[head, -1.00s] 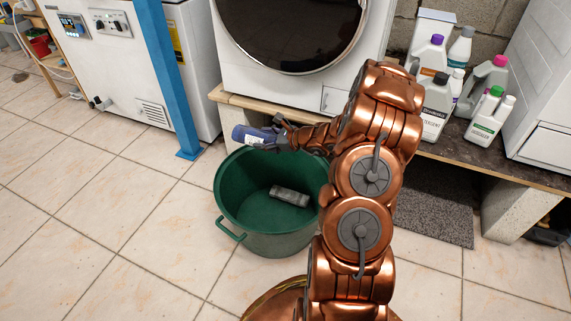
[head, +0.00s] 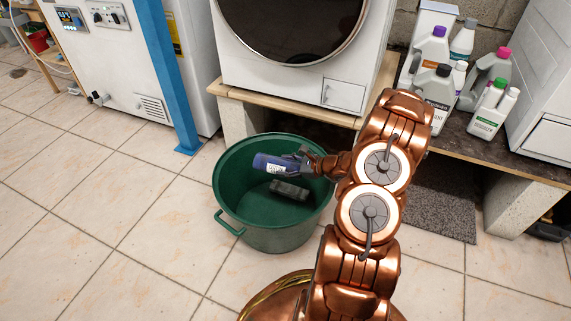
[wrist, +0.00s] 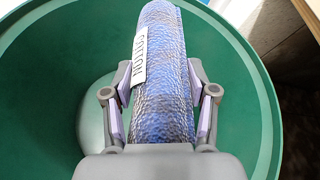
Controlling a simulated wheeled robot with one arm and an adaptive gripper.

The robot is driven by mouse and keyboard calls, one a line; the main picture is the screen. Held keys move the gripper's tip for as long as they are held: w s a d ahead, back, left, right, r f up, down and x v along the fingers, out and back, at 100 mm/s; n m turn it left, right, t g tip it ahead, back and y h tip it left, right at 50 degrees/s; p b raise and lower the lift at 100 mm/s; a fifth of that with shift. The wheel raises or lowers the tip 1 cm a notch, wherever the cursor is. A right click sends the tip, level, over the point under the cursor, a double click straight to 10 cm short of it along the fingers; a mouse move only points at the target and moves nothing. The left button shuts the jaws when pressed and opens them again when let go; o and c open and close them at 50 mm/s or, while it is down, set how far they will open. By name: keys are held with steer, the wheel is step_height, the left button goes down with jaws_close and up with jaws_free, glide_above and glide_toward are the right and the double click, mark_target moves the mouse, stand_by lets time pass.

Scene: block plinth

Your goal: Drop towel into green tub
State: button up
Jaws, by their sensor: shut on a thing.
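The towel (head: 271,164) is a rolled blue-purple cloth with a white label. My gripper (head: 301,162) is shut on it and holds it sideways over the mouth of the green tub (head: 229,214). In the wrist view the towel (wrist: 165,70) lies between the two fingers of my gripper (wrist: 161,108), with the green tub's wall (wrist: 45,95) around and below it. The towel's end inside the gripper is hidden.
A white front-loading machine (head: 345,85) stands on a wooden-edged plinth behind the tub. Several detergent bottles (head: 489,108) stand on the plinth at right. A blue post (head: 166,75) rises behind left. The tiled floor at left is clear.

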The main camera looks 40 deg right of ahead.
steer(key=shift+f+b, duration=0.35)
steer(key=shift+f, duration=0.55)
steer(key=o, duration=1.3)
steer(key=shift+o, duration=0.2)
steer(key=v, duration=1.2)
